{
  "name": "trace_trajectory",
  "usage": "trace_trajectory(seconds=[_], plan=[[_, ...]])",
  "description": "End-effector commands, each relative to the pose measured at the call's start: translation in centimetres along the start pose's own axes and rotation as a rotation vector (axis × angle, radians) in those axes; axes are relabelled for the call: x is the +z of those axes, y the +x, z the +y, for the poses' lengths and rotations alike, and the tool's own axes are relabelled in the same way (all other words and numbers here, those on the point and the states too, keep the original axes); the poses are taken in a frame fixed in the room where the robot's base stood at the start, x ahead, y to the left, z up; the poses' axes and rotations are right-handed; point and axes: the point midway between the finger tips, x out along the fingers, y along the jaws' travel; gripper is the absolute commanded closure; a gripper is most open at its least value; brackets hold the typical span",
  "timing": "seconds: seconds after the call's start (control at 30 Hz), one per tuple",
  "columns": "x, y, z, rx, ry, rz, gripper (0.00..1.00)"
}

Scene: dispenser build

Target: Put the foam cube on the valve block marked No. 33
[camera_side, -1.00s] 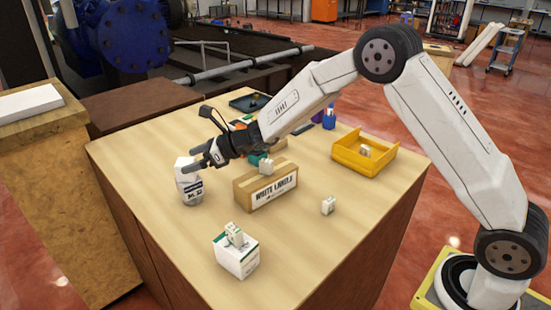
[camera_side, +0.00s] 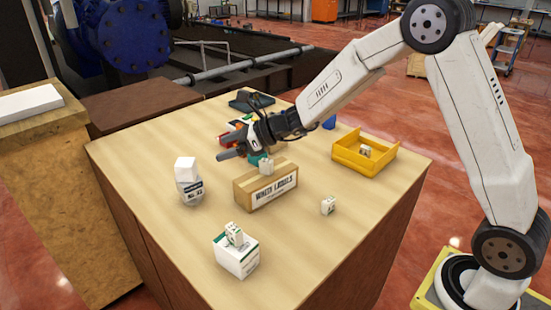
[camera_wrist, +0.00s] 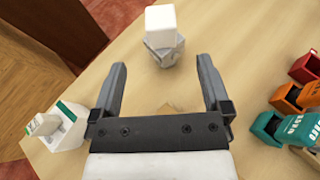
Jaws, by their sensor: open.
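The white foam cube (camera_side: 186,168) rests on top of a grey-white valve block (camera_side: 191,191) at the left of the table. The block's dark label carries a number that is too small to read surely. In the wrist view the cube (camera_wrist: 161,20) sits on the block (camera_wrist: 163,50), ahead of the fingers. My gripper (camera_side: 224,147) is open and empty, above the table to the right of the cube and apart from it. The wrist view shows both fingers of my gripper (camera_wrist: 162,64) spread with nothing between them.
A cardboard box (camera_side: 252,194) with a white label stands mid-table, a small pale item on it. A white and green carton (camera_side: 236,259) with a small piece on top is in front. A yellow bin (camera_side: 372,164) is at the right.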

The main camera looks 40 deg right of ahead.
Motion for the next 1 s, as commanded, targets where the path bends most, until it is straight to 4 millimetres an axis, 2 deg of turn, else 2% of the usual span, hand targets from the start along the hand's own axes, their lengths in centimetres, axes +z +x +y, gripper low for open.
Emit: trace_trajectory(seconds=[0.37,0.57,0.77,1.0], plan=[[0.0,0.0,0.0,0.001,-0.002,0.001,0.02],[-0.6,-0.3,0.9,0.024,-0.061,0.041,0.02],[-2.6,-1.7,3.5,0.103,-0.252,0.16,0.02],[-6.4,-5.0,7.2,0.263,-0.613,0.35,0.02]])
